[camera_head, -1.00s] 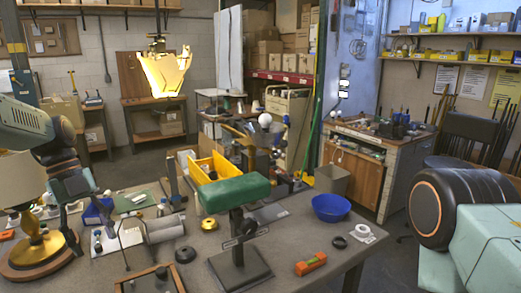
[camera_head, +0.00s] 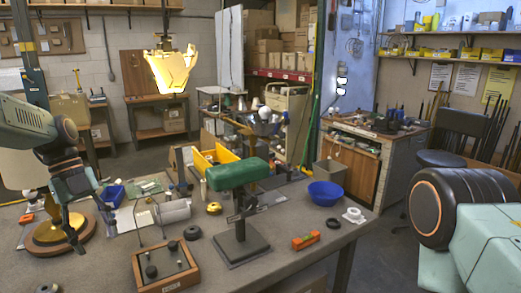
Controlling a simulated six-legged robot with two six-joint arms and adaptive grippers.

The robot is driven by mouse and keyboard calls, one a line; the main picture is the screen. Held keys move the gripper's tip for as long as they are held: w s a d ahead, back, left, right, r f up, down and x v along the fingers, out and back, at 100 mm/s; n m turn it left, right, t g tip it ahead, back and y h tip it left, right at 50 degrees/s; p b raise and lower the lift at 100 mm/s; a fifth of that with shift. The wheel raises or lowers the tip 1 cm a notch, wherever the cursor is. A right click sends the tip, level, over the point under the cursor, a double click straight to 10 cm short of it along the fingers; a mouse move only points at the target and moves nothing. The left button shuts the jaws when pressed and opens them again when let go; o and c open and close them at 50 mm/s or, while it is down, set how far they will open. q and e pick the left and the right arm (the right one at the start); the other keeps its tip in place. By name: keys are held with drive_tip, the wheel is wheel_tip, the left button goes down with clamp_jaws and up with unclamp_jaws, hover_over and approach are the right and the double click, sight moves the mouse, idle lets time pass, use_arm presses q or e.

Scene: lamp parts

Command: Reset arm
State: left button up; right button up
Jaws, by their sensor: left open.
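My left gripper (camera_head: 90,224) hangs open and empty at the left, its fingers pointing down. It shows in front of the brass lamp base (camera_head: 46,236), which stands on a round wooden foot at the left of the table. The pale lampshade (camera_head: 20,170) is partly hidden behind my left arm. I cannot tell whether the fingers touch the lamp. My right arm comes in at the lower right, and its gripper is out of view.
On the grey table (camera_head: 300,212) stand a green padded stand (camera_head: 237,172), a wooden tray (camera_head: 164,267), a blue bowl (camera_head: 325,193), an orange level (camera_head: 305,241) and a yellow bin (camera_head: 205,160). A lit yellow lamp (camera_head: 171,70) hangs behind. Bare tabletop shows at the front right.

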use_arm(q)
drive_tip(key=s+d+f+n+y, duration=0.1)
drive_tip(key=d+f+n, duration=0.15)
drive_tip(key=f, duration=0.45)
drive_tip(key=s+d+f+n, duration=0.2)
drive_tip(key=f+n, duration=0.2)
drive_tip(key=f, duration=0.3)
drive_tip(key=s+d+f+n+t+y, duration=0.1)
drive_tip(key=s+d+f+n, duration=0.3)
drive_tip(key=s+f+n, duration=0.55)
drive_tip(key=s+d+f+n, duration=0.1)
drive_tip(key=s+f+n, duration=0.15)
drive_tip(key=s, duration=0.55)
drive_tip(key=s+d+f+n+t+y, duration=0.15)
drive_tip(key=s+n, duration=0.25)
drive_tip(key=s, duration=0.4)
drive_tip(key=s+d+f+n, duration=0.1)
drive_tip(key=s+f+n, duration=0.15)
drive_tip(key=s, duration=0.55)
wheel_tip(320, 180, down, 13)
drive_tip(key=w+b, duration=0.1)
drive_tip(key=b, duration=1.2)
use_arm(e)
wheel_tip(320, 180, down, 13)
drive_tip(key=shift+s, duration=0.4)
